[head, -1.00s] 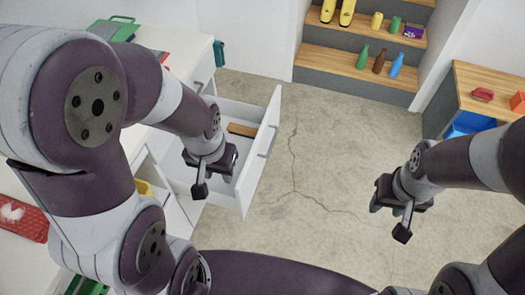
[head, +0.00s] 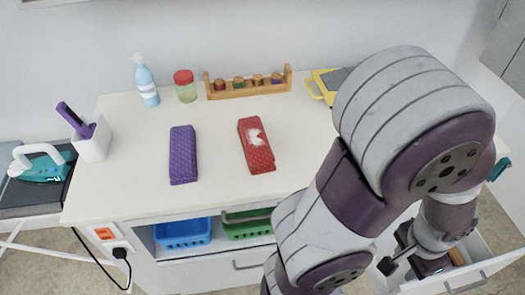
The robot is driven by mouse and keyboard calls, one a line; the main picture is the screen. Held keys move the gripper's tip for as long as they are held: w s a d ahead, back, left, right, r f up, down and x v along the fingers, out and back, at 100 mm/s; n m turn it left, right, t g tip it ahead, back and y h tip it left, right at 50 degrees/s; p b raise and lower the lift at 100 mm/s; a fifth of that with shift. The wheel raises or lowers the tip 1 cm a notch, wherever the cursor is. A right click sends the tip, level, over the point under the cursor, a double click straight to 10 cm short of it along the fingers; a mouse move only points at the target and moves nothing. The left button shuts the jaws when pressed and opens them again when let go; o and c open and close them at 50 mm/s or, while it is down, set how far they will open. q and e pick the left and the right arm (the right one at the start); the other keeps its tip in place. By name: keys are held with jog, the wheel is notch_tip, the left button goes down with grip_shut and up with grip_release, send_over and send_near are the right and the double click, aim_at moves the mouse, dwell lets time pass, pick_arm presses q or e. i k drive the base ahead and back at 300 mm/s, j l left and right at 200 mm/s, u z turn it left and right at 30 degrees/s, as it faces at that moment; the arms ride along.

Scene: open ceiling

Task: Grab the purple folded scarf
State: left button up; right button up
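The purple folded scarf (head: 183,154) lies flat on the white counter (head: 140,197), left of its middle. It is a long, narrow bundle with a textured surface, and nothing touches it. My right gripper is out of view.
A red folded cloth (head: 256,150) with a white patch lies right of the scarf. A white pen cup (head: 92,143), spray bottle (head: 146,84), jar (head: 186,88) and wooden spice rack (head: 247,87) stand around. An open drawer (head: 465,285) sticks out at lower right.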

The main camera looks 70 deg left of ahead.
aim_at(183, 165)
jog(key=j+u, duration=0.2)
jog(key=u, duration=3.1)
